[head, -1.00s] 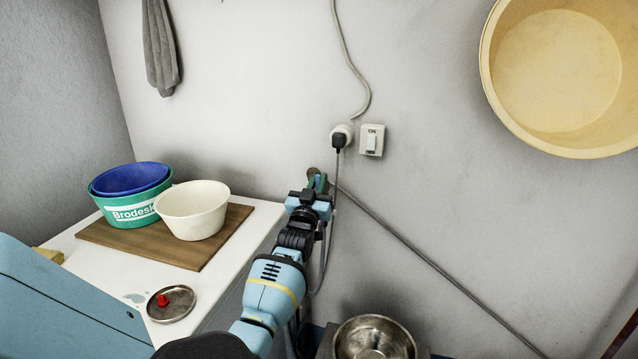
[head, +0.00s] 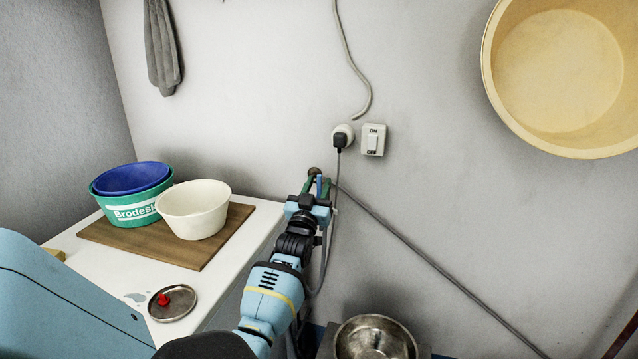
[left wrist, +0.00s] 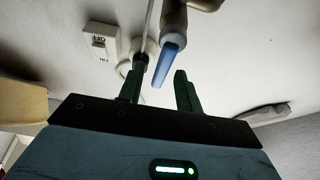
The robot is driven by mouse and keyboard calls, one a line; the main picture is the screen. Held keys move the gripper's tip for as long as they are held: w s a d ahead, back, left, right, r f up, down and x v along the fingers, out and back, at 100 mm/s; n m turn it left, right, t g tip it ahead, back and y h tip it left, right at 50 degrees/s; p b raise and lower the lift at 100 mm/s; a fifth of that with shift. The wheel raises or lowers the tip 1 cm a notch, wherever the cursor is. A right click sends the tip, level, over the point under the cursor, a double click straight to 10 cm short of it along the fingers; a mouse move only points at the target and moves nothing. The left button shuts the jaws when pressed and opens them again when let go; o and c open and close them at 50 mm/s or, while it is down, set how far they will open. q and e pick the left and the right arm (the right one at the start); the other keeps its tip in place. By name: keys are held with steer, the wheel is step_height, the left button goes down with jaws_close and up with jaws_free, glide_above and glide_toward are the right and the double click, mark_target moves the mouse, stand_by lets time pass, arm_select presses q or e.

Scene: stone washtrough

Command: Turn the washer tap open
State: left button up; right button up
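The washer tap is on the back wall below the socket, with its brass-coloured body (left wrist: 173,18) at the top of the left wrist view. Its blue lever (left wrist: 168,62) hangs down from the body and also shows in the head view (head: 319,186). My left gripper (left wrist: 158,88) has its two green fingers apart, with the lever between them in the picture. I see a gap on each side and no clear contact. In the head view the left gripper (head: 317,186) reaches up to the tap and partly hides it. My right gripper is not in view.
A plug in a wall socket (head: 343,132) and an on/off switch (head: 372,140) sit just above the tap. A grey hose (head: 430,258) runs down right. A white top (head: 105,262) with bowls (head: 195,210) stands left; a metal bowl (head: 374,340) is below.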

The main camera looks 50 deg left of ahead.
arm_select(q)
steer(key=v, duration=0.6)
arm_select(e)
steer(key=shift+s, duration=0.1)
arm_select(q)
steer(key=shift+f, duration=0.1)
